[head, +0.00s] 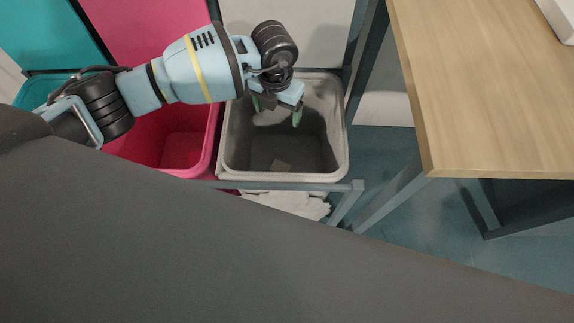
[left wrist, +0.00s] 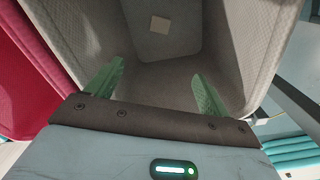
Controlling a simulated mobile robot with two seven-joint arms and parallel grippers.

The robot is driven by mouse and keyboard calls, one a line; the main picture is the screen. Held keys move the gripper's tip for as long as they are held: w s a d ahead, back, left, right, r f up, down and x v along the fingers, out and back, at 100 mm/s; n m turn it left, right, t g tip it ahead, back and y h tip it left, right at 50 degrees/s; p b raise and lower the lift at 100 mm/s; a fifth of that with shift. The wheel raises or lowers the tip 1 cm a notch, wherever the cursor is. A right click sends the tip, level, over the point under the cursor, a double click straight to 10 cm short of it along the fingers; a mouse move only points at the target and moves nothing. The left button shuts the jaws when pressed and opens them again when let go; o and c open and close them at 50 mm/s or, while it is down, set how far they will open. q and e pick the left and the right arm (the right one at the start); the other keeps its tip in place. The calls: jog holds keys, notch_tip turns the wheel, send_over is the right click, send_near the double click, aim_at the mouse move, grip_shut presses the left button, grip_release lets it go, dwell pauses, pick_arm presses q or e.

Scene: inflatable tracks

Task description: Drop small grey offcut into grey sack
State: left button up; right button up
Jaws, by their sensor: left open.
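The grey sack (head: 340,140) is an open-topped grey bin in a frame, near the middle of the head view. It also fills much of the left wrist view (left wrist: 262,45). The small grey offcut (head: 281,165) is a little square piece lying on the floor of the grey sack. It shows pale at the top of the left wrist view (left wrist: 160,24), apart from my fingers. My left gripper (head: 277,112) is over the grey sack's opening, pointing down into it. Its green fingers (left wrist: 158,85) are spread with nothing between them. My right gripper is not in view.
A pink sack (head: 185,150) stands directly left of the grey one, and a teal one (head: 35,92) is farther left. A wooden table (head: 480,90) is at the right. White cloth-like material (head: 295,204) lies below the frame's front rail (head: 290,186).

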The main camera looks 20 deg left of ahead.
pick_arm(q)
notch_tip(320, 180, up, 8)
jog(key=shift+f+p, duration=0.15)
jog(key=shift+p, duration=0.15)
dwell(0.7)
